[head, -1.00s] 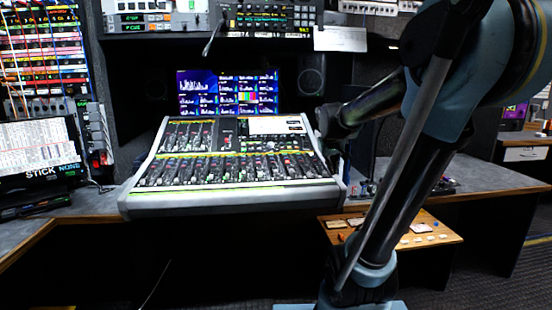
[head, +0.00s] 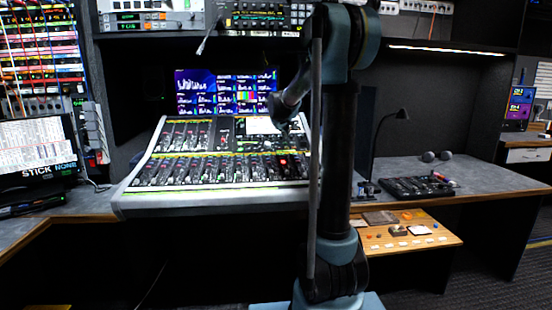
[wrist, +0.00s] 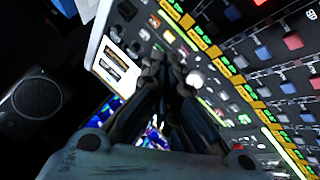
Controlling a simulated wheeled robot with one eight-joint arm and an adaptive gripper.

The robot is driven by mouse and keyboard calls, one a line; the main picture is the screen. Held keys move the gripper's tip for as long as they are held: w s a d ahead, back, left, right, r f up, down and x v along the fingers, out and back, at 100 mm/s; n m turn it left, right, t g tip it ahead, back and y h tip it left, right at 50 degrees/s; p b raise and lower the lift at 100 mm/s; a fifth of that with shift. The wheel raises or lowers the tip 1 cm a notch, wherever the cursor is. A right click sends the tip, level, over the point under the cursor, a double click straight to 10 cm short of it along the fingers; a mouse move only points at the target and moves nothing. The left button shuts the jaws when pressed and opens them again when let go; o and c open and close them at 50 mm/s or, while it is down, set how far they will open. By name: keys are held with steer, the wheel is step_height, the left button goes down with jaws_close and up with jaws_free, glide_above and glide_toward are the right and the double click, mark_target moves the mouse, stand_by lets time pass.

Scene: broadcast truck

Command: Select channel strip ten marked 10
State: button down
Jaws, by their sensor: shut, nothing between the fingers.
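The mixing console (head: 210,199) stands on the desk with rows of faders, lit yellow-green label strips and a small white screen at its upper right. Its channel numbers are too small to read in the head view, so I cannot tell which strip is marked 10. My gripper (head: 283,122) is over the upper right part of the console, partly dark against it. In the wrist view my gripper (wrist: 168,62) is shut and empty, its fingers pointing over the console surface (wrist: 240,100). Red and blue fader caps and lit labels show to its right. I cannot tell whether the fingertips touch the console.
A monitor (head: 225,88) with colourful meters stands behind the console. A laptop-like screen (head: 38,150) is at the left. A dark speaker (wrist: 40,95) shows left of the gripper in the wrist view. A black controller (head: 417,187) and a lamp (head: 402,114) are on the right desk.

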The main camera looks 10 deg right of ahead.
steer(key=shift+w+a+r, duration=0.1)
steer(key=shift+w+a, duration=0.85)
steer(key=shift+w, duration=0.2)
steer(key=shift+w+f, duration=0.2)
steer(key=shift+f, duration=1.25)
steer(key=shift+w+f, duration=0.15)
steer(key=shift+f, duration=1.3)
steer(key=shift+w+f, duration=0.2)
steer(key=shift+f, duration=1.25)
steer(key=shift+f, duration=0.15)
steer(key=shift+f, duration=0.2)
